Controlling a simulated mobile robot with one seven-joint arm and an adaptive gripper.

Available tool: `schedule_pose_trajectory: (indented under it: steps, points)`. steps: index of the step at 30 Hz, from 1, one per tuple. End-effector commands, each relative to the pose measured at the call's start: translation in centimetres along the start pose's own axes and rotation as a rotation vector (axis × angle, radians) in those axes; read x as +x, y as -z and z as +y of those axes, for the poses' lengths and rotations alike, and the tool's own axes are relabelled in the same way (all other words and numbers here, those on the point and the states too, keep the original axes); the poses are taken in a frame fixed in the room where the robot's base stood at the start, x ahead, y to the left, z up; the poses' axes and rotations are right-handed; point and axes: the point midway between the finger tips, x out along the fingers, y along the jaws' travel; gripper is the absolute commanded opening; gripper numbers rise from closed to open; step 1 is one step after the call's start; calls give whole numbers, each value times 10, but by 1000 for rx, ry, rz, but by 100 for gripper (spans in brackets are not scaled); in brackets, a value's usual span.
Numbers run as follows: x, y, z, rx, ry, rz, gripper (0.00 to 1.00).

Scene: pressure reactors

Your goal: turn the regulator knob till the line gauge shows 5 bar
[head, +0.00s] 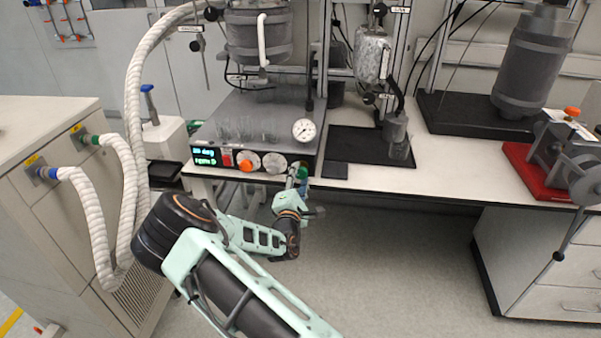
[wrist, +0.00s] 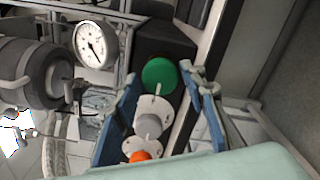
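The front panel has a row of knobs. A green knob (wrist: 160,75) shows large in the wrist view, and in the head view it is partly hidden behind my gripper (head: 297,178). A grey knob (wrist: 148,126) and an orange knob (wrist: 139,156) sit on white dials beside it. Which knob is the regulator is not labelled legibly. In the wrist view my gripper (wrist: 161,76) is open, its blue fingers on either side of the green knob; contact cannot be told. A round white gauge (head: 304,130) with a dark needle stands above the panel; its numbers are too small to read.
The panel's display (head: 204,155) glows green. Glass vessels (head: 245,130) stand on the unit's top, under a reactor (head: 258,35). A black tray (head: 370,146) lies to the right on the bench. White hoses (head: 127,190) hang at the left. The floor in front is clear.

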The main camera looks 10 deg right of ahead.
Motion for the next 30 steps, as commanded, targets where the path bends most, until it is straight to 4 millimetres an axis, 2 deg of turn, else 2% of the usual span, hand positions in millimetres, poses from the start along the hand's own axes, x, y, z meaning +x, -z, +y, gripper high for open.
schedule_pose_trajectory:
  steps: [6, 16, 25, 30]
  points:
    - [19, 0, -1, 0, 2, 0, 39]
    - [22, 0, 0, 0, 1, 1, 39]
    - [22, 0, 0, 1, 1, 0, 6]
    - [22, 1, -1, 10, 1, 0, 6]
